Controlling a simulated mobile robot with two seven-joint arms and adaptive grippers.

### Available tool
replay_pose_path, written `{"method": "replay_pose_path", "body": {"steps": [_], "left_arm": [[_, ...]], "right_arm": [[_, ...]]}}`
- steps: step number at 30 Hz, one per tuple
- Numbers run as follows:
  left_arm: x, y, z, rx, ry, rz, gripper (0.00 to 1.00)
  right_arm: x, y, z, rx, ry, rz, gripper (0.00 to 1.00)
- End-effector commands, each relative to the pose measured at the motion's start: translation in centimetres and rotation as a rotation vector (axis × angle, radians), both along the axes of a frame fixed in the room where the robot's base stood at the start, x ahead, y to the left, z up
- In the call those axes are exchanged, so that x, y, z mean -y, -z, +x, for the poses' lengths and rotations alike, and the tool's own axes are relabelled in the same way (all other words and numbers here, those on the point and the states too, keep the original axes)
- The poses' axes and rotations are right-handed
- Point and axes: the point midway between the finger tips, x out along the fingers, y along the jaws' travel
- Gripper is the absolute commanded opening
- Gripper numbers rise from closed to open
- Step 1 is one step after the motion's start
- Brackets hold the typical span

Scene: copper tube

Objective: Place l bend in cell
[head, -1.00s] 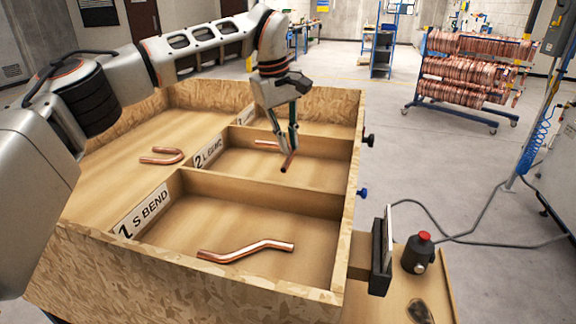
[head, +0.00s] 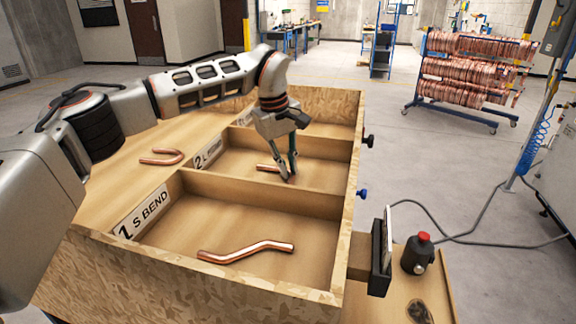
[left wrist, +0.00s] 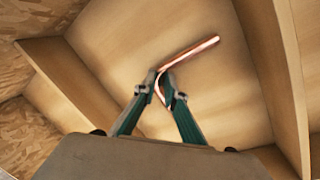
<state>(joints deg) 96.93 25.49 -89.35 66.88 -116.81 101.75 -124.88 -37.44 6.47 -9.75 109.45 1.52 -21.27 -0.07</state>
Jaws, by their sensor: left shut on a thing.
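A copper L bend (head: 267,168) is low in the middle compartment, whose label (head: 207,152) starts with 2 L and is partly hidden. My left gripper (head: 287,178) points down into that compartment and is shut on the bend near one end. In the left wrist view the bend (left wrist: 190,52) runs up and right from between the fingertips (left wrist: 161,88). I cannot tell whether the bend touches the compartment floor. My right gripper is not in view.
An S-bent tube (head: 245,251) lies in the near compartment labelled S BEND (head: 145,215). A U-shaped tube (head: 163,158) lies on the open wooden area at left. Wooden dividers (head: 260,195) border the middle compartment.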

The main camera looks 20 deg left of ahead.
Motion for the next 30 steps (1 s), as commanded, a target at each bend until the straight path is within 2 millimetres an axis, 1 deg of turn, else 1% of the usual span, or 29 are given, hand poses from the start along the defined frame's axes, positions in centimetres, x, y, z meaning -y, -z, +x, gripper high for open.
{"method": "replay_pose_path", "body": {"steps": [1, 2, 3, 11, 15, 17, 20, 27, 30], "left_arm": [[0.0, 0.1, 0.0, 0.0, 0.0, 0.0, 0.18], [0.0, 0.1, 0.0, 0.0, 0.0, 0.0, 0.26], [0.0, 0.1, 0.0, -0.001, 0.0, 0.001, 0.27], [0.0, 0.1, 0.0, -0.001, 0.0, 0.0, 0.27], [0.0, -0.5, 0.0, 0.001, 0.0, 0.0, 0.27], [-0.1, -1.2, 0.0, 0.003, 0.0, 0.0, 0.27], [-0.3, -2.8, -0.3, 0.004, 0.0, -0.001, 0.27], [-1.0, -7.7, -1.0, 0.004, -0.002, 0.0, 0.27], [-1.3, -9.4, -1.3, 0.002, -0.001, 0.001, 0.27]], "right_arm": [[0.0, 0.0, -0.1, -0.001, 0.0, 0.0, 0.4], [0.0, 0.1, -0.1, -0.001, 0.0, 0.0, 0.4], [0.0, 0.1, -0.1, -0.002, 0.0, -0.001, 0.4], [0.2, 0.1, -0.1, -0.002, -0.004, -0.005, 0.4], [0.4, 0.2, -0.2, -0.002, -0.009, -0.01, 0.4], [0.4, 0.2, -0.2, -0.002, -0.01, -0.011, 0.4], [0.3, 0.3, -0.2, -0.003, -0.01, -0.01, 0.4], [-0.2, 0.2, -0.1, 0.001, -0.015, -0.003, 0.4], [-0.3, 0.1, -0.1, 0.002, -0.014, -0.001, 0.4]]}}
